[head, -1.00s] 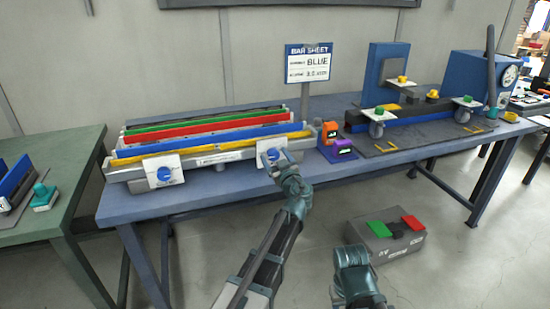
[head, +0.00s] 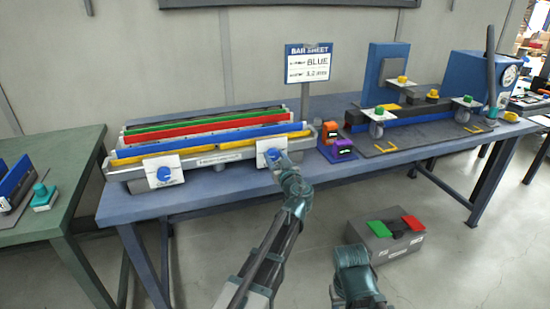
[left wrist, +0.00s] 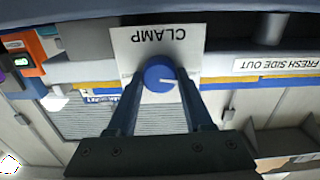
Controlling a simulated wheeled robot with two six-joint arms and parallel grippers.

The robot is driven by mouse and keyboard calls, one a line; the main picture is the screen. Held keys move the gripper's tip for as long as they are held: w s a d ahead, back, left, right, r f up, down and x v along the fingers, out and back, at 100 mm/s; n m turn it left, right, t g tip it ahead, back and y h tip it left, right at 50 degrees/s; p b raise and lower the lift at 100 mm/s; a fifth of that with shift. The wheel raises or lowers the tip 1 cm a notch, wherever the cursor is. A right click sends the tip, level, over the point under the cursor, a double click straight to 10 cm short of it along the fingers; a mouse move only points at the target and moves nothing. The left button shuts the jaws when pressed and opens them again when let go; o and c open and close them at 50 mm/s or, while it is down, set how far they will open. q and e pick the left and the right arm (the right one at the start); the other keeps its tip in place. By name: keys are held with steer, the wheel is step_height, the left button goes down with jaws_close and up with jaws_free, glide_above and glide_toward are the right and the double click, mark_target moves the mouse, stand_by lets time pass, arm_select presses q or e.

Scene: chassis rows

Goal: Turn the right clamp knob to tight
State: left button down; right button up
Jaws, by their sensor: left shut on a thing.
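The right clamp knob (head: 272,155) is a blue round knob on a white plate at the right front of the bar rack. In the left wrist view the same knob (left wrist: 159,74) has a white pointer line, under the upside-down word CLAMP on its plate (left wrist: 150,45). My left gripper (head: 277,162) is shut on this knob, with a finger on either side in the left wrist view (left wrist: 160,88). The left clamp knob (head: 164,174) is also blue, on its own white plate. My right gripper (head: 356,285) is low at the bottom; its fingers cannot be made out.
The rack (head: 215,158) holds green, red, yellow and blue bars. Orange (head: 330,131) and purple (head: 342,148) devices sit close to the right of the clamp. A grey box (head: 385,240) is on the floor.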

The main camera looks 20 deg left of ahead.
arm_select(q)
steer(key=m, duration=0.5)
steer(key=shift+m, duration=0.3)
steer(key=m, duration=0.4)
steer(key=shift+d+m, duration=0.1)
steer(key=shift+m, duration=0.2)
steer(key=m, duration=0.4)
steer(key=shift+f, duration=0.15)
steer(key=m, duration=1.2)
steer(key=shift+f+b, duration=0.15)
steer(key=shift+b, duration=0.15)
steer(key=m, duration=0.3)
steer(key=shift+m, duration=2.2)
steer(key=shift+s+f, duration=0.1)
